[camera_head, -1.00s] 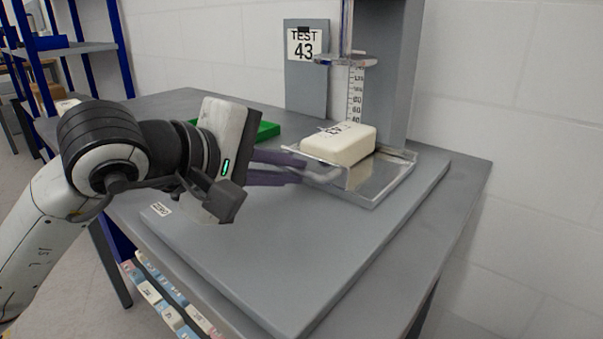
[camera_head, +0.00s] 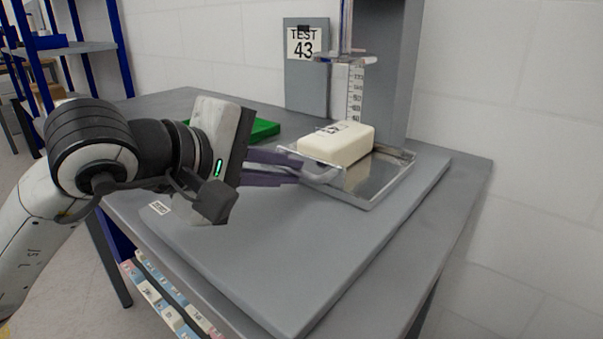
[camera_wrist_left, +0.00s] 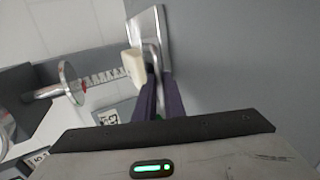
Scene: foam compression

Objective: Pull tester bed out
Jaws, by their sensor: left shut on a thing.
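The tester bed (camera_head: 377,184) is a shiny clear-looking tray on the grey base plate, with a handle (camera_head: 322,174) on its left side. A cream foam block (camera_head: 340,146) with a printed label lies on the bed. The bed also shows in the left wrist view (camera_wrist_left: 158,30), with the foam block (camera_wrist_left: 134,68) beside the fingers. My left gripper (camera_head: 305,168) comes in from the left with its purple fingers shut on the bed's handle. The fingertips partly hide the handle. My right gripper is in neither view.
A sign reading TEST 43 (camera_head: 305,45) stands at the back. A green tray (camera_head: 262,131) lies behind my arm. The base plate (camera_head: 290,250) is clear in front.

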